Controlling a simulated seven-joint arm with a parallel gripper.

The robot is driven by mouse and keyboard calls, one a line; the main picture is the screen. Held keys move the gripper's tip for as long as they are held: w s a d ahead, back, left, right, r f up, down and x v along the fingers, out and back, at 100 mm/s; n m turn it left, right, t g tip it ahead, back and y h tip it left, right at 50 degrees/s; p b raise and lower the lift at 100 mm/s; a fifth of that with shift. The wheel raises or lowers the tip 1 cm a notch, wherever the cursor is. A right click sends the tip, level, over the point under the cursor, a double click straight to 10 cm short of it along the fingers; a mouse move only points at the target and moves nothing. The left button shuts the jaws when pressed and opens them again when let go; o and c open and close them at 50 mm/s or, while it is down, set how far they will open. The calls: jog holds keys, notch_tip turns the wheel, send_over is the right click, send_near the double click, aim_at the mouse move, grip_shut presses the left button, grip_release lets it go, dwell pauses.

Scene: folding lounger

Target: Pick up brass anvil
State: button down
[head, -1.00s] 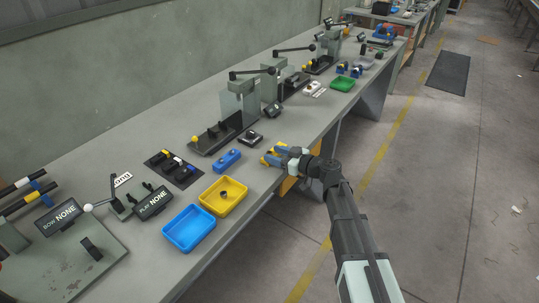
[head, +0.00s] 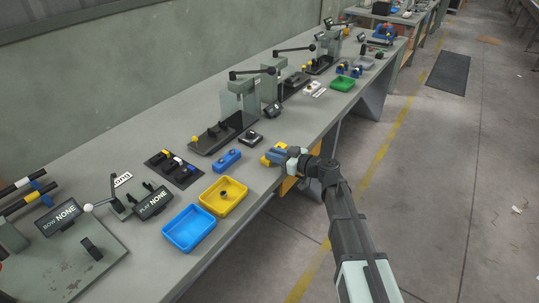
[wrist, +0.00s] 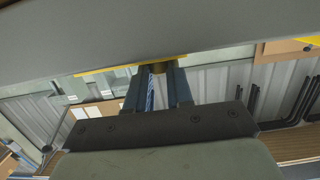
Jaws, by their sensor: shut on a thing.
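My gripper (head: 270,157) is at the front edge of the bench, to the right of the blue block. Only part of the anvil shows there. In the head view the fingers largely hide it, and I cannot tell whether it touches the bench.
A yellow tray (head: 237,200) holding a small dark part and a blue tray (head: 205,226) stand to the left. A blue block (head: 227,161) and a small dark device (head: 250,138) are nearby. Presses (head: 238,108) stand behind on the bench. The aisle is open.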

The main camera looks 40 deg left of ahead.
dwell(0.3)
notch_tip(320, 180, up, 10)
dwell(0.7)
jog(key=shift+f, duration=0.1)
jog(key=shift+f, duration=4.7)
jog(key=shift+f, duration=0.45)
jog(key=shift+f, duration=0.25)
